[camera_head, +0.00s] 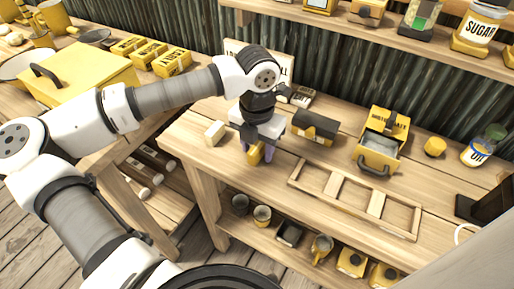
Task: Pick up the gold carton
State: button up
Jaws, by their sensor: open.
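A small gold carton (255,156) stands on the wooden workbench (230,172), near its left end. Only its lower part shows; my gripper hides the rest. My gripper (258,152) points down over it, with its fingers open and one on each side of the carton. I cannot tell whether either finger touches it. The carton appears to rest on the bench top.
A wooden divided frame (355,198) lies farther right. A yellow container (380,140) stands behind the frame. A shelf (400,38) overhangs the back.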

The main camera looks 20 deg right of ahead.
grip_shut()
jog(key=shift+r, duration=0.1)
dwell(0.3)
